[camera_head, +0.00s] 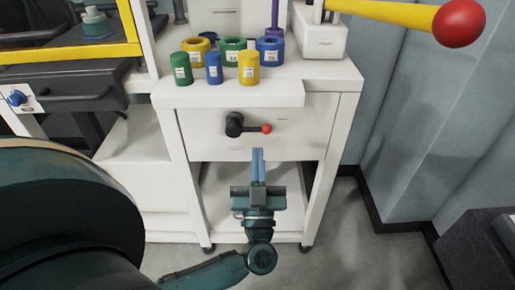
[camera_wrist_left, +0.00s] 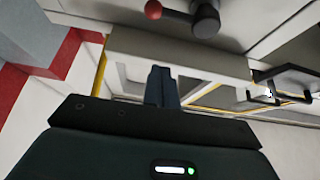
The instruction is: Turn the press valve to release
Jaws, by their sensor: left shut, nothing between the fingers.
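The press valve (camera_head: 240,125) is a black knob with a short lever ending in a red ball (camera_head: 266,128), on the white front panel of the press cabinet. Its lever points right in the head view. My left gripper (camera_head: 258,152) is just below the valve, fingers together and pointing up toward the panel, with nothing between them. In the left wrist view the valve (camera_wrist_left: 205,20) and its red ball (camera_wrist_left: 153,9) show at the top, beyond the shut fingers (camera_wrist_left: 161,73). The fingers look apart from the lever. My right gripper is not seen.
Green, blue and yellow cylinders and rings (camera_head: 248,68) stand on the cabinet top (camera_head: 280,95). A yellow handle with a large red ball (camera_head: 459,22) juts out at upper right. A yellow-framed machine (camera_head: 70,52) stands at left. Open floor (camera_head: 350,240) lies right of the cabinet.

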